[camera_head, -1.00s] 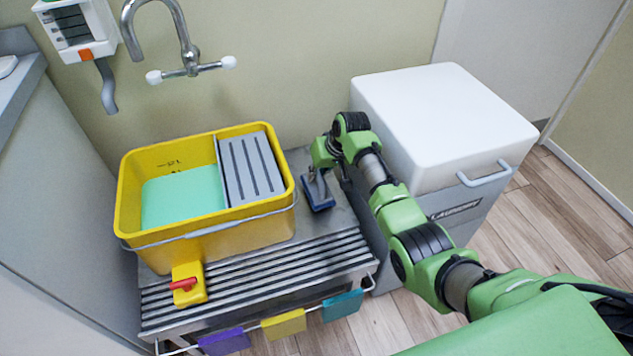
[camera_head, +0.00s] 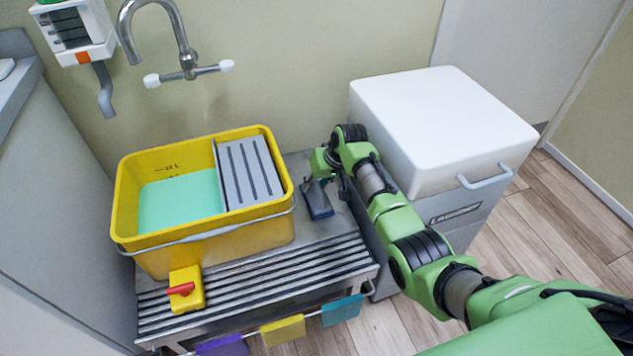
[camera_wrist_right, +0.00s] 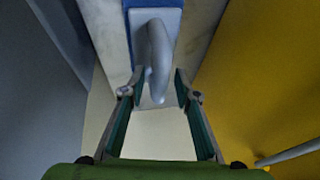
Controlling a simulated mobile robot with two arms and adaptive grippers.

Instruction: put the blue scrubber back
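The blue scrubber (camera_head: 319,204) is on the steel bench (camera_head: 300,250), just right of the yellow bucket. In the right wrist view its grey looped handle (camera_wrist_right: 160,50) shows in front of a blue body (camera_wrist_right: 172,17). My right gripper (camera_head: 315,183) is at the scrubber, partly hidden by its own arm in the head view. In the wrist view its fingers (camera_wrist_right: 158,76) are spread, with the near end of the handle between the tips and gaps on both sides. My left gripper is not in view.
The yellow bucket (camera_head: 180,250) holds greenish water and a grey slotted insert (camera_head: 250,172). A white-lidded grey bin (camera_head: 440,120) stands right of the bench. A tap (camera_head: 188,65) overhangs the bucket. Coloured cloths (camera_head: 283,331) hang on the front rail. A yellow block with a red handle (camera_head: 186,290) is at the bucket's front.

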